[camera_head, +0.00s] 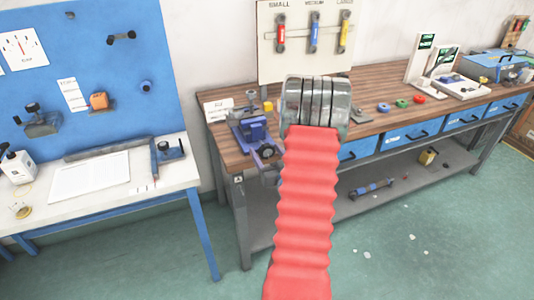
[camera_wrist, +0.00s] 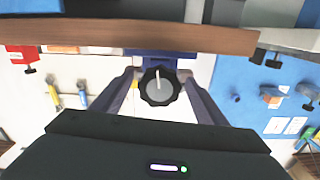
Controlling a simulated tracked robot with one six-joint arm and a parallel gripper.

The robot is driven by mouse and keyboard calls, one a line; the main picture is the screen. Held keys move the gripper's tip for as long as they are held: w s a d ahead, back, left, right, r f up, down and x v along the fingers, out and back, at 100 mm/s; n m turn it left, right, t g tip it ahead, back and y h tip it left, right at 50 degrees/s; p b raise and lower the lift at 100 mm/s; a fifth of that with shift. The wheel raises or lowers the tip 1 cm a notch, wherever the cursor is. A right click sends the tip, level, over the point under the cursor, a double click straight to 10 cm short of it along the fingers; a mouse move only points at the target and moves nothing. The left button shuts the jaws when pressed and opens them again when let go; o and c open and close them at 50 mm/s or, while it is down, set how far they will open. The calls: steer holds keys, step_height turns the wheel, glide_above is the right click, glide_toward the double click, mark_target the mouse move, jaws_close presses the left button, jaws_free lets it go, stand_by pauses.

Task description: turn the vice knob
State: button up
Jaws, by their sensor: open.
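The vice knob (camera_wrist: 158,87) is black, round and scalloped, with a pale line pointing up in the wrist view. It sits in front of the blue vice body (camera_wrist: 166,58). My gripper (camera_wrist: 161,92) is open, one dark finger on each side of the knob. Clear gaps show between fingers and knob, so they do not appear to touch it. In the head view the blue vice (camera_head: 252,128) stands at the left front corner of the wooden bench (camera_head: 222,112).
The wooden bench edge (camera_wrist: 100,34) runs across the wrist view close to the fingers. Small coloured pieces, including a red one (camera_head: 419,99), lie along the bench. A blue pegboard (camera_head: 85,60) and a white table (camera_head: 120,185) stand left. Green floor is open in front.

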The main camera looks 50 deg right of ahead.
steer(key=shift+c, duration=0.3)
steer(key=c, duration=1)
steer(key=shift+m, duration=0.4)
steer(key=m, duration=1.2)
steer(key=shift+m, duration=0.3)
